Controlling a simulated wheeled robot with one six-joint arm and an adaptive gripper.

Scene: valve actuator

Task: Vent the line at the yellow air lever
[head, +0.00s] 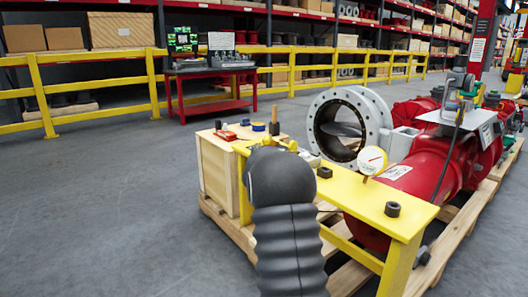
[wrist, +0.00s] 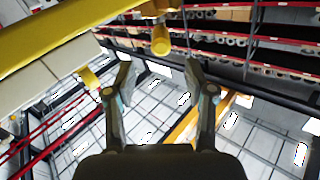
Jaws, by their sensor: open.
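My gripper (wrist: 158,72) is open in the wrist view, its two dark fingers apart with nothing held between them. A short yellow cylinder (wrist: 160,41), possibly the end of the yellow air lever, shows just beyond the fingertips, near the gap between them. No contact is visible. In the head view, small yellow parts (head: 268,139) show beside the top of my dark arm on the yellow stand (head: 345,193). I cannot tell which of them is the lever. My arm hides my gripper there.
A white gauge (head: 373,160) and black knobs stand on the yellow stand. Behind it are a grey flanged valve (head: 337,125) and a red actuator (head: 405,190) on a wooden pallet. A yellow beam (wrist: 60,35) crosses the wrist view's upper left. Floor at left is clear.

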